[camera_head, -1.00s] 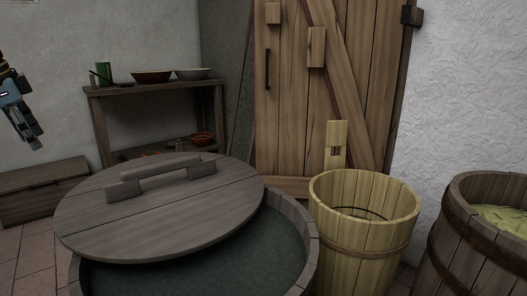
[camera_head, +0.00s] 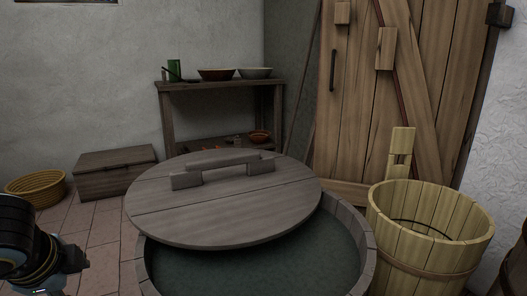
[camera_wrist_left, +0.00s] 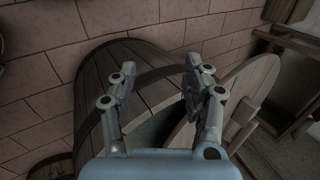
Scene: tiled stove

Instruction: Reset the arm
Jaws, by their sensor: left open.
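My left gripper (camera_wrist_left: 160,80) shows in the left wrist view, open with nothing between its fingers. Behind it in that view is the side of a wooden tub with a dark hoop. In the head view only a dark part of my left arm shows at the lower left; the gripper itself is not visible there. My right gripper is in neither view.
A wooden tub (camera_head: 366,246) of dark water stands in front, its round handled lid (camera_head: 232,219) lying partly across it. A pale bucket (camera_head: 421,237) stands to the right. A chest (camera_head: 117,178), basket (camera_head: 37,188) and shelf (camera_head: 222,88) stand behind. Tiled floor is clear at left.

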